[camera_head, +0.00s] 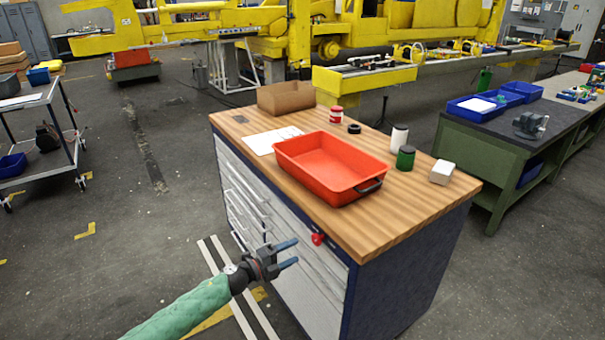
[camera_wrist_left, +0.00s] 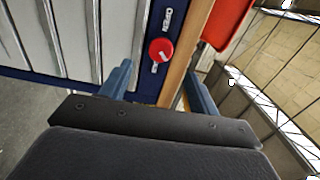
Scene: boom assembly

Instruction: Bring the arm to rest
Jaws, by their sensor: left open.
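My left arm, in a green sleeve, comes in from the bottom left of the head view. Its gripper (camera_head: 287,254) is open and empty, with blue fingers pointing toward the front of the wooden-topped cabinet (camera_head: 420,205). A red knob (camera_head: 317,239) sits on the cabinet front just below the top edge, a little beyond the fingertips. In the left wrist view the open left gripper (camera_wrist_left: 160,85) has the red knob (camera_wrist_left: 161,51) ahead between its fingers, apart from them. Lettering reading "OPEN" is beside the knob. My right gripper is not in view.
On the cabinet top are a red tray (camera_head: 330,165), a cardboard box (camera_head: 286,97), white paper (camera_head: 272,140), a red-and-white can (camera_head: 336,114), a black ring (camera_head: 354,128), a white canister (camera_head: 399,138), a green can (camera_head: 405,158) and a white block (camera_head: 442,172). Open floor lies left.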

